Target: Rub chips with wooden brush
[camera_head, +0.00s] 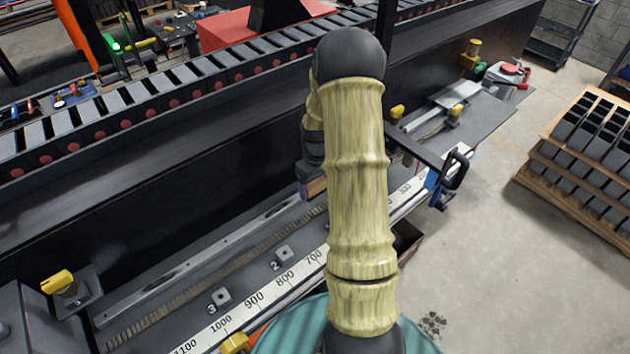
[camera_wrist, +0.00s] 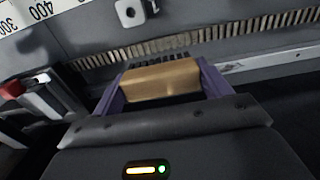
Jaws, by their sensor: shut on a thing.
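My gripper (camera_wrist: 162,82) is shut on the wooden brush (camera_wrist: 160,80) in the wrist view, a purple finger at each end of its tan block. Dark bristles show along the brush's far edge, toward a ribbed strip (camera_wrist: 200,38); I cannot tell if they touch it. In the head view my arm hides most of the gripper, and a bit of the brush (camera_head: 317,187) shows left of the arm above the bench. A cluster of small dark bits (camera_head: 433,323) lies on the floor at lower right; I cannot tell whether these are the chips.
The long bench carries a white number scale (camera_head: 262,296), metal rails and small numbered blocks (camera_head: 284,253). A yellow-handled clamp (camera_head: 62,283) stands at left. A roller conveyor (camera_head: 150,102) runs behind. A wooden rack (camera_head: 585,150) stands at right, with clear floor before it.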

